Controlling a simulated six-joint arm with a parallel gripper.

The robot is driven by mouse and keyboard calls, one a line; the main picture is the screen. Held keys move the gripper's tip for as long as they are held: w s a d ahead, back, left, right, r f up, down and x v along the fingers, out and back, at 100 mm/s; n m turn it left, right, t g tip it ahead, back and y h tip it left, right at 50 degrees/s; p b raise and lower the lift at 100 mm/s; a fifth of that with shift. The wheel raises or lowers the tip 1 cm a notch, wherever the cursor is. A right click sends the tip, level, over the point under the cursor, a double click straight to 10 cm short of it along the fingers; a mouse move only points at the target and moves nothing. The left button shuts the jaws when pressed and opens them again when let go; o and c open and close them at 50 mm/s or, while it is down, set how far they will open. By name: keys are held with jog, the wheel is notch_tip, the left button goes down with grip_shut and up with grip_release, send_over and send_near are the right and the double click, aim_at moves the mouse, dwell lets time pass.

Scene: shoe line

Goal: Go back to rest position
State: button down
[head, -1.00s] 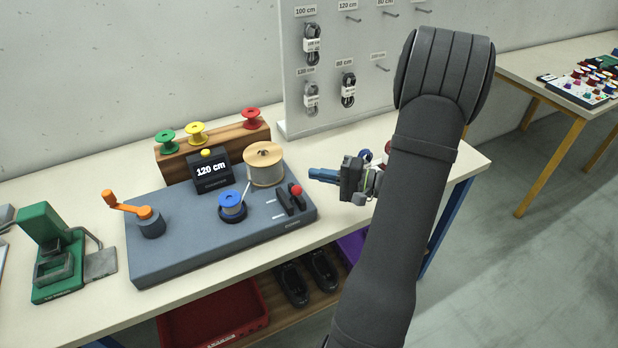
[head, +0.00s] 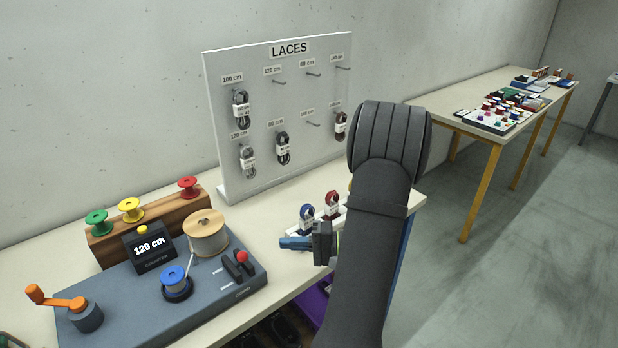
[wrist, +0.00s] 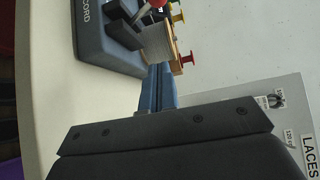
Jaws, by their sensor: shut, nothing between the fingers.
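My gripper (head: 296,243) is shut and empty, with its blue fingers together and pointing left over the workbench. It is to the right of the grey winding station, apart from it. In the wrist view the closed blue fingers (wrist: 157,88) point up toward the winding station (wrist: 100,45). In the head view the station (head: 215,318) carries an orange crank (head: 58,300), a blue spool (head: 175,279), a display reading 120 cm (head: 150,246) and a large cord spool (head: 207,235). My arm hides part of the bench's right end.
A white LACES board (head: 270,140) with several hanging lace bundles stands at the back. A wooden rack (head: 160,218) holds three coloured spools. Another table (head: 470,125) stands far right.

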jog(key=shift+a, duration=0.15)
jog(key=a+h, duration=0.1)
jog(key=a, duration=0.3)
jog(key=a+r+m+h, duration=0.1)
jog(key=a, duration=0.4)
jog(key=w+a+m+h, duration=0.1)
jog(key=a, duration=0.3)
jog(key=shift+w+a+r+g, duration=0.1)
jog(key=shift+a+r+g, duration=0.2)
jog(key=shift+a, duration=0.1)
jog(key=shift+w+a+f+m+h, duration=0.2)
jog(key=shift+w+f+m+h, duration=0.15)
jog(key=shift+m, duration=0.25)
jog(key=shift+r, duration=0.1)
jog(key=shift+d, duration=0.1)
